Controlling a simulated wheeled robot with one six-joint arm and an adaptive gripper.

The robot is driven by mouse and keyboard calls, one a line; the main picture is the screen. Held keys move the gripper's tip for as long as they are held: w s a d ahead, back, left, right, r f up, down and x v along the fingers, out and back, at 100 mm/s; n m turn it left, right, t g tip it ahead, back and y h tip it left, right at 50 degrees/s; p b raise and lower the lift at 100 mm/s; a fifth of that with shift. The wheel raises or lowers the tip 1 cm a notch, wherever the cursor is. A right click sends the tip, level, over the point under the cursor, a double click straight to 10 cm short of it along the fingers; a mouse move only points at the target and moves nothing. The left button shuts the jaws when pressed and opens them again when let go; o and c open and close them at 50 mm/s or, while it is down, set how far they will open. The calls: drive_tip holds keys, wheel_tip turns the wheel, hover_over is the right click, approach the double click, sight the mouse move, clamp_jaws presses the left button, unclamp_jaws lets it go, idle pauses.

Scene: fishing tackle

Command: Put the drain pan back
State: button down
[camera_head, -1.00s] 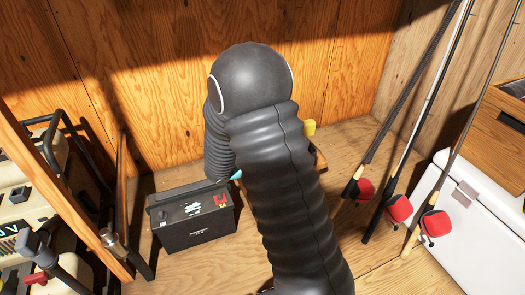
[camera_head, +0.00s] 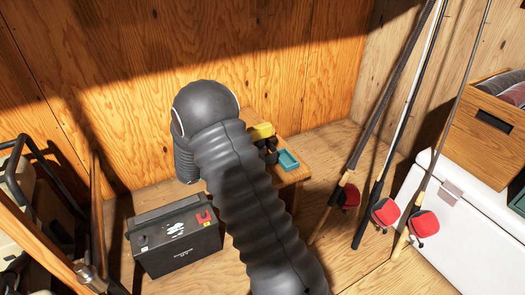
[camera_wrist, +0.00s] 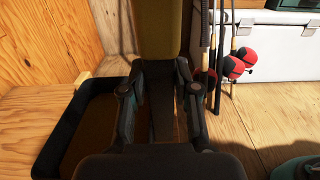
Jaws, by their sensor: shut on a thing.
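My gripper (camera_wrist: 158,75) is shut on an olive-yellow thing (camera_wrist: 159,28), which extends past the fingertips and out of the top of the wrist view. The yellow thing (camera_head: 261,131) shows in the head view beyond my arm, over a small wooden stool (camera_head: 294,174). A shallow black-rimmed tray (camera_wrist: 52,128) with a brown inside is left of my gripper in the wrist view. I cannot tell for sure which of these is the drain pan. My arm hides much of the stool.
A black battery (camera_head: 176,238) stands on the floor left of my arm. Several fishing rods with red reels (camera_head: 385,212) lean at the right, in front of a white cooler (camera_head: 470,225) with a wooden crate (camera_head: 492,130). Plywood walls close the back.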

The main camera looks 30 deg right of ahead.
drive_tip(key=shift+w+f, duration=0.4)
drive_tip(key=shift+f, duration=0.5)
drive_tip(key=shift+w+f, duration=0.4)
drive_tip(key=shift+f, duration=0.45)
drive_tip(key=shift+w+f, duration=0.4)
drive_tip(key=shift+f, duration=0.5)
drive_tip(key=shift+f+b, duration=0.1)
drive_tip(key=shift+b, duration=0.2)
drive_tip(key=c, duration=0.9)
unclamp_jaws()
drive_tip(key=shift+o, duration=0.2)
